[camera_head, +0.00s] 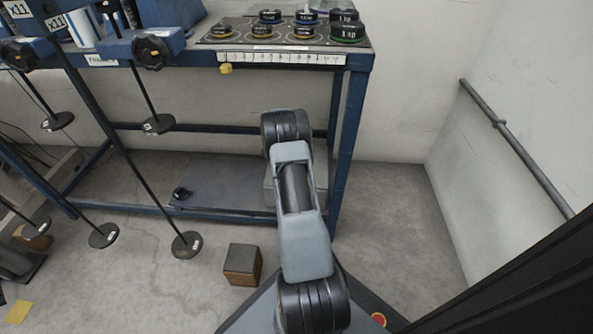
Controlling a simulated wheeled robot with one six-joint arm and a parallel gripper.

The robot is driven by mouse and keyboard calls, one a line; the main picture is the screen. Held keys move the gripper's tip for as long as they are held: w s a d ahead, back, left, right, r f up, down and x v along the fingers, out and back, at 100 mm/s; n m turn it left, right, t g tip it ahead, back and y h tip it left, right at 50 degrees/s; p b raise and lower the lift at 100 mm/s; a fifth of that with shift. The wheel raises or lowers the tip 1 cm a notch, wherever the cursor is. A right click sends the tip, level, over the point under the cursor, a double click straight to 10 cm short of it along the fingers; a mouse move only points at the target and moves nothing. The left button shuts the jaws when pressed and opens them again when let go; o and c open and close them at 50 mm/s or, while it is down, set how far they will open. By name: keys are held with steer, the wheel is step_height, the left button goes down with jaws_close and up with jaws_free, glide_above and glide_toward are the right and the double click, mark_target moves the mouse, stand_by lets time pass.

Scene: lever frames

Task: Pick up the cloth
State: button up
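I cannot make out the cloth for certain. A small flat yellow piece (18,313) lies on the floor at the bottom left. It may be a cloth, but it is too small to tell. My arm reaches up through the middle of the view, in front of the blue bench. My gripper's fingers do not show.
Several lever rods with round feet (186,245) stand at left. A brown block (242,264) sits on the floor. Floor at right is clear.

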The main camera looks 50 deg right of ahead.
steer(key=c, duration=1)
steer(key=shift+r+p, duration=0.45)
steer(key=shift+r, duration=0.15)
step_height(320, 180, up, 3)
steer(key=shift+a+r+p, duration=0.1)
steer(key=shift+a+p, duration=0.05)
steer(key=shift+p, duration=0.55)
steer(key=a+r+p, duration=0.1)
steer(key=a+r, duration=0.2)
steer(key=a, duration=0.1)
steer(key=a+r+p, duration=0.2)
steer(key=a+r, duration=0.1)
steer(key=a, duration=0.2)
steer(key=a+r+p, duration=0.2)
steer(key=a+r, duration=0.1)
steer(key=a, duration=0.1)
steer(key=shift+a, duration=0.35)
